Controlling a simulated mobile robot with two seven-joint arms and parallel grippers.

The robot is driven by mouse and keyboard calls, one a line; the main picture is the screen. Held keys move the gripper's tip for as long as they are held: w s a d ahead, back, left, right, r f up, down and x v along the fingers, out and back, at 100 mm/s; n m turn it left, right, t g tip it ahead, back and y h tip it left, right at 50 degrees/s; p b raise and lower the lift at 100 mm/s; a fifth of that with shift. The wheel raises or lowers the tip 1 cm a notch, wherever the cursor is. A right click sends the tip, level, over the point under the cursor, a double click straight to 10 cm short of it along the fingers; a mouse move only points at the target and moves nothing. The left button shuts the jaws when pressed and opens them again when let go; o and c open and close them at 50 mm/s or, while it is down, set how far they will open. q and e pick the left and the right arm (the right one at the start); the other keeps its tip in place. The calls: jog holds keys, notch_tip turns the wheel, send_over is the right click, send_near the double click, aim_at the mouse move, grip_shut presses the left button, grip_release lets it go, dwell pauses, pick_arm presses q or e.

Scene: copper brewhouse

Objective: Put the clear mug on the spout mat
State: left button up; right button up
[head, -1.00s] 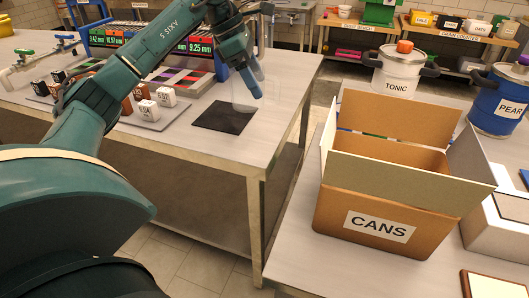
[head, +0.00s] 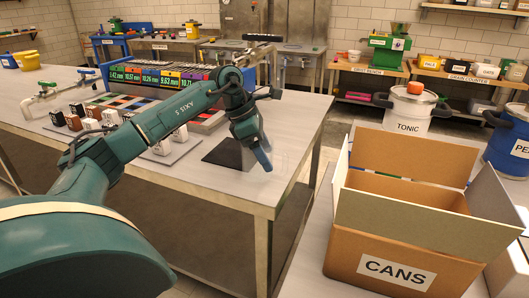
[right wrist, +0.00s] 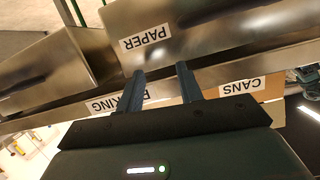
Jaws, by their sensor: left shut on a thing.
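My left gripper (head: 262,155) is shut on the clear mug (head: 275,161), at the right of the dark mat near the steel table's front corner. The mug is see-through and hard to make out; its outline shows faintly around the fingertips. The dark square mat (head: 224,153) lies flat on the table, partly hidden behind my left gripper. I cannot tell whether the mug touches the table. My right gripper shows in the right wrist view (right wrist: 160,70), with its two fingers apart and nothing between them.
Several black, brown and white labelled blocks (head: 92,123) stand left of the mat, beyond my left arm. A display with coloured panels (head: 165,78) stands behind. An open cardboard box marked CANS (head: 395,272) is on the nearer table at right, with a TONIC pot (head: 408,110) behind.

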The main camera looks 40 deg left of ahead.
pick_arm(q)
jog(key=shift+f, duration=0.35)
jog(key=o, duration=1.1)
jog(key=shift+o, duration=0.2)
pick_arm(e)
jog(key=shift+w+a+f, duration=0.1)
jog(key=shift+a+f, duration=0.05)
pick_arm(q)
jog(key=shift+r, duration=0.15)
jog(key=p+v, duration=0.1)
jog(key=v, duration=1.1)
jog(key=shift+r+p, duration=0.2)
jog(key=shift+p, duration=0.2)
pick_arm(e)
jog(key=shift+w+a+g, duration=0.2)
jog(key=shift+g, duration=0.1)
pick_arm(q)
jog(key=shift+s, duration=0.1)
